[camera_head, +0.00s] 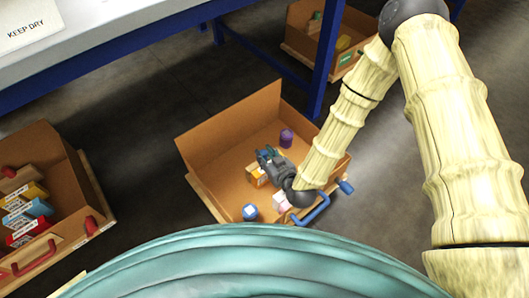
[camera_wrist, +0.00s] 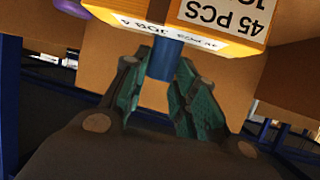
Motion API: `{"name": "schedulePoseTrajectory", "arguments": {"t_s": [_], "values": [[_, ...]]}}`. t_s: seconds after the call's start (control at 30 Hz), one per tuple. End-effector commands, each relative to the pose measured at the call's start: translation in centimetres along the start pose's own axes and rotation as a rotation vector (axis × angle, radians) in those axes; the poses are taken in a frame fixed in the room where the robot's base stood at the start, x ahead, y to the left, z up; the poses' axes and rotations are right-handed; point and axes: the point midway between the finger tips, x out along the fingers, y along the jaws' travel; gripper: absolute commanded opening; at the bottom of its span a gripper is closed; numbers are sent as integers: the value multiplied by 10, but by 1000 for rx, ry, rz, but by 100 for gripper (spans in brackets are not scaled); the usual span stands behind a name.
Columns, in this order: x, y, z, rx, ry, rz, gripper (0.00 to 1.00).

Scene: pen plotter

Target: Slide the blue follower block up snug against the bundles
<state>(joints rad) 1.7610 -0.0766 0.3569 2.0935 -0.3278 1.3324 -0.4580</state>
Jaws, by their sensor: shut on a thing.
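My gripper (camera_head: 268,157) is down inside the middle cardboard crate (camera_head: 222,128). In the wrist view its two green fingers (camera_wrist: 165,85) are closed on a short blue piece (camera_wrist: 162,62). This piece meets an orange block (camera_wrist: 235,42) with white labels reading "45 PCS" and "JOB". An orange block (camera_head: 258,178) also shows beside the gripper in the head view. I cannot tell whether the blue piece belongs to the follower block, and no bundles can be made out for certain. A small blue block (camera_head: 250,212) with a pale top stands near the crate's front edge.
A purple piece (camera_head: 287,138) stands farther back in the crate, and a pinkish block (camera_head: 280,202) near its front. A blue handle (camera_head: 314,212) is at the front right. Another crate (camera_head: 72,185) holds labelled boxes at left; one more (camera_head: 300,42) is behind.

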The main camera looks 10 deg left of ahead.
Motion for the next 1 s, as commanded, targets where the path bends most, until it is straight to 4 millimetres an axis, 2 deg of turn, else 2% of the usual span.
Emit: {"name": "schedulePoseTrajectory", "arguments": {"t_s": [0.07, 0.1, 0.2, 0.63, 1.0], "values": [[0, 1, 0, 0, 0, 2, 0], [0, 1, 0, 0, 0, 2, 35], [0, 1, 0, 0, 0, 1, 49], [-2, 0, -6, 0, 1, 0, 49], [-19, 1, -49, -1, 2, 1, 49]]}}
